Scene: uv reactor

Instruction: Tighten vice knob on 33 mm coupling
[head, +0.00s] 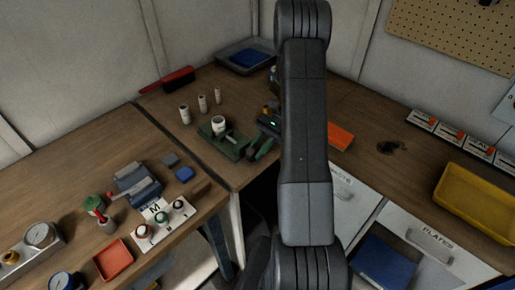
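A small dark green vice (229,148) sits on the wooden bench left of my arm.
Several white cylinders (202,103) stand behind the vice. A red-and-black brush (178,78) and a grey tray with blue inside (246,58) lie farther back. The left bench holds gauges and a red tray (113,260).

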